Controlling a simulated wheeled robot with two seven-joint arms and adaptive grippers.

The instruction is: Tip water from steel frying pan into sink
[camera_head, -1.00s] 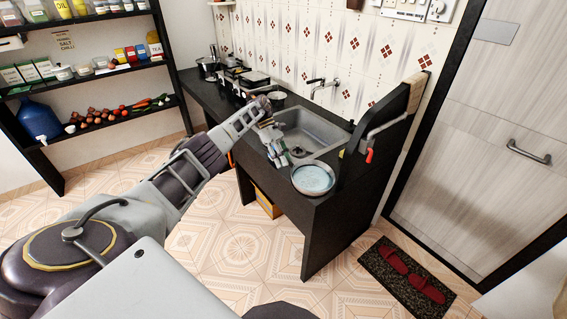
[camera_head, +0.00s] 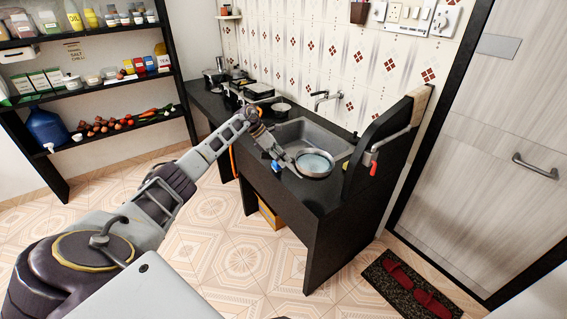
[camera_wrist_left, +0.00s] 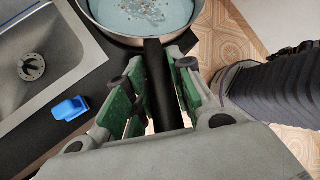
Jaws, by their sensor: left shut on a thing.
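The steel frying pan (camera_head: 315,163) has pale blue water in it and shows at the front right corner of the sink in the head view. It also shows at the top of the left wrist view (camera_wrist_left: 195,12), where its dark handle runs down between my fingers. My left gripper (camera_wrist_left: 150,85) is shut on that handle; in the head view the gripper (camera_head: 284,160) is at the pan's left side. The grey sink (camera_head: 300,133) is set in the black counter, and its drain shows in the left wrist view. My right gripper is not in view.
A blue object (camera_wrist_left: 68,108) lies on the counter beside the sink. A tap (camera_head: 325,97) is on the tiled wall above the sink. A black side panel with a red-handled pipe (camera_head: 374,165) stands right of the pan. A stove (camera_head: 245,92) is further left.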

